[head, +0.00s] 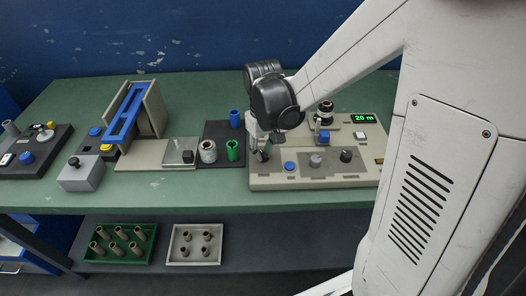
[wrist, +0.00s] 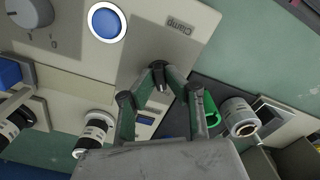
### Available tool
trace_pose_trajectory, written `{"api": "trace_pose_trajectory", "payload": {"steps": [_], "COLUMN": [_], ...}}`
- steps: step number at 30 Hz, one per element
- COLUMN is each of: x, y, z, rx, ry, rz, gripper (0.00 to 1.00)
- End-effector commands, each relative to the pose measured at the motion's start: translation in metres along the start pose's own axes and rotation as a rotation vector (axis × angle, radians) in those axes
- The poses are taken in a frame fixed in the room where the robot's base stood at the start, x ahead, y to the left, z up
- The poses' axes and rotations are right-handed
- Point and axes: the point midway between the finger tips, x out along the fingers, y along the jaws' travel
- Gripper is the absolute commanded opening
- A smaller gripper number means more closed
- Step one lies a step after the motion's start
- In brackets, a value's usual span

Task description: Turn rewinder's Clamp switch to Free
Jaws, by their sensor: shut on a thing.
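The rewinder (head: 366,176) is a beige machine on the green table, with a display reading "20 m". Its panel (wrist: 150,35) fills the upper left of the wrist view, with the word Clamp (wrist: 180,26) printed upside down there. My gripper (head: 262,154) is at the panel's left end in the head view. In the wrist view my gripper (wrist: 162,74) has its fingertips closed together just below the Clamp label, shut on the small dark Clamp switch (wrist: 160,66). The fingers hide most of the switch, so its setting cannot be read.
A blue button (head: 290,166), a grey knob (head: 316,160) and a black knob (head: 346,156) sit right of my gripper. A green core (head: 232,150), a grey roll (head: 208,151) and a blue core (head: 235,118) stand close on its left. My arm crosses the right side.

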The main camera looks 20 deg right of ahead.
Motion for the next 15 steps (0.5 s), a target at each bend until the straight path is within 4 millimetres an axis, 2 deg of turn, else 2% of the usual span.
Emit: {"api": "trace_pose_trajectory", "payload": {"steps": [9,10,14,15], "x": [-0.0001,-0.0001,-0.0001,-0.0001], "y": [0.0000,0.0000,0.0000,0.0000], "z": [0.0001,0.0001,0.0000,0.0000], "rx": [-0.002,-0.002,-0.001,-0.001], "ry": [0.000,0.000,0.000,0.000], "rz": [0.000,0.000,0.000,0.000], "gripper": [0.00,0.12,0.29,0.29]}}
